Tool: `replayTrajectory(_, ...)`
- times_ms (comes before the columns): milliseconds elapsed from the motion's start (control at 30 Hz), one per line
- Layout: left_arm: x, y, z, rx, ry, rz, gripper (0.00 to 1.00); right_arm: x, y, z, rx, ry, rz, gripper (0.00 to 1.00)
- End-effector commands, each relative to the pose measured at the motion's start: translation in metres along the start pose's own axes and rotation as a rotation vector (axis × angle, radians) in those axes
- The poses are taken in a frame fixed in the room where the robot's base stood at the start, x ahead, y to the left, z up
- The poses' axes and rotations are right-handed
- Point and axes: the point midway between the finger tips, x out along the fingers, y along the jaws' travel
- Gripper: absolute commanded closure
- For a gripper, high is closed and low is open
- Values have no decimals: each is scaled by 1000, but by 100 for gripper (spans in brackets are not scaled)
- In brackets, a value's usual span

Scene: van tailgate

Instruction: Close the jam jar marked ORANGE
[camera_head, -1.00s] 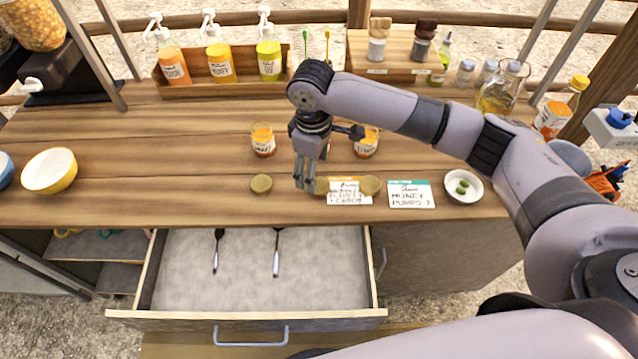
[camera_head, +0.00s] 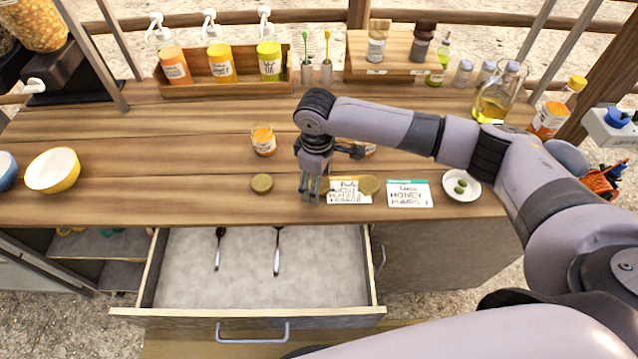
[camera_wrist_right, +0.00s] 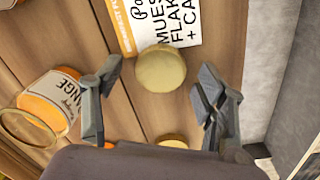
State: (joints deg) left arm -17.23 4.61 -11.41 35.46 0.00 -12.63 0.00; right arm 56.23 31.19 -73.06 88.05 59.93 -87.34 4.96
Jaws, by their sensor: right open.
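The open jam jar marked with letters ending in NGE (camera_wrist_right: 48,100) stands at the left of the right wrist view, its round mouth uncovered. In the head view it seems hidden behind my right wrist. A gold round lid (camera_wrist_right: 160,68) lies flat against the muesli card's edge. My right gripper (camera_head: 313,196) is open and points down at this lid near the counter's front. In the wrist view the lid shows between and slightly beyond the open fingers (camera_wrist_right: 160,95). My left gripper is out of view.
Other gold lids (camera_head: 262,183) (camera_head: 370,185) lie on the counter, with a jar (camera_head: 263,141) behind the left one. The muesli card (camera_head: 346,196), honey card (camera_head: 408,194) and a small white dish (camera_head: 461,186) line the front. An open drawer (camera_head: 250,312) juts out below.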

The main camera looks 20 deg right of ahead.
Motion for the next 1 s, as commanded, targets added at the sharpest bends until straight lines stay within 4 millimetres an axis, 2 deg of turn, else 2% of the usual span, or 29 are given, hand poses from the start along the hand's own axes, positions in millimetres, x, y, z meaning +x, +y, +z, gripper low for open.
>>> replayTrajectory(67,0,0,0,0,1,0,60,0,0,0,0,0,0,37)
replayTrajectory(533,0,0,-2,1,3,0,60,0,0,0,0,0,0,68)
replayTrajectory(833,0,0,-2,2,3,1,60,-2,0,0,0,1,0,68)
replayTrajectory(1000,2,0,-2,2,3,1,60,-14,1,-1,1,2,0,68)
